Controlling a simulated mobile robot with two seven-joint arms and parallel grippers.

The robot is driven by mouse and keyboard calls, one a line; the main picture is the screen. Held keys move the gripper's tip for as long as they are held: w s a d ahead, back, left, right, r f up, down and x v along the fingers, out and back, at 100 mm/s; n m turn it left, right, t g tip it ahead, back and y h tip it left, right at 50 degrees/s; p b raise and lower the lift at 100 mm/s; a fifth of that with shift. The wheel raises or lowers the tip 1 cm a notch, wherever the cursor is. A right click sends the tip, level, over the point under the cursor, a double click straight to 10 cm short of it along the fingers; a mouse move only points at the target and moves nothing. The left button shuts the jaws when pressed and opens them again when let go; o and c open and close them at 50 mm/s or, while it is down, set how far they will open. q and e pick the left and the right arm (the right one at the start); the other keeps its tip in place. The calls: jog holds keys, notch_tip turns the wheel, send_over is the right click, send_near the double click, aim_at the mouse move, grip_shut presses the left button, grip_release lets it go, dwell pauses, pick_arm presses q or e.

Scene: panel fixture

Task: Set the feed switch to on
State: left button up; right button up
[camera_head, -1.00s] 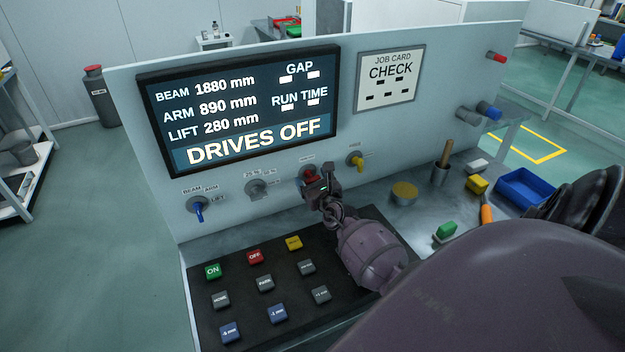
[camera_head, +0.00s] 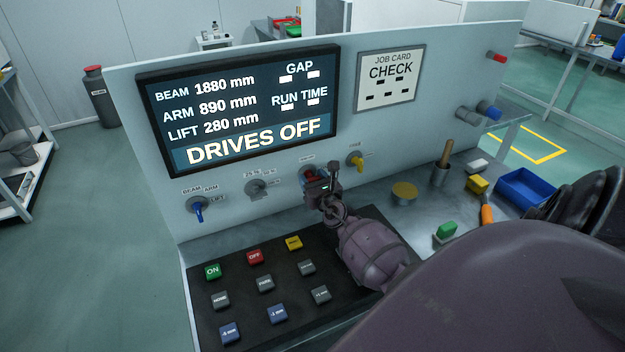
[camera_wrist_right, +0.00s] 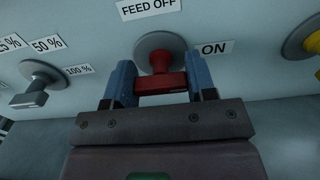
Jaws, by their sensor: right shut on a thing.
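The feed switch (camera_wrist_right: 160,63) is a red knob with a crossbar on a round grey base on the panel. In the wrist view, a label above it reads FEED OFF and a label to its right reads ON. My right gripper (camera_wrist_right: 158,85) is shut on the red crossbar, one blue finger on each side. In the head view the gripper (camera_head: 318,184) largely covers the red switch (camera_head: 309,174). I cannot tell for sure which label the knob points to. My left gripper is out of view.
A grey percent switch (camera_head: 257,188) and a blue-handled switch (camera_head: 199,208) are to the left, a yellow switch (camera_head: 356,161) close on the right. A button pad (camera_head: 240,278) lies below. The screen (camera_head: 240,105) reads DRIVES OFF. A blue bin (camera_head: 527,190) stands right.

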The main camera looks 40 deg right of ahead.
dwell(0.3)
jog(key=o, duration=0.9)
jog(key=shift+o, duration=0.2)
jog(key=shift+s, duration=0.1)
jog(key=v, duration=1)
jog(key=shift+s+a+r+p, duration=0.1)
jog(key=shift+s+p, duration=0.25)
jog(key=shift+p, duration=0.05)
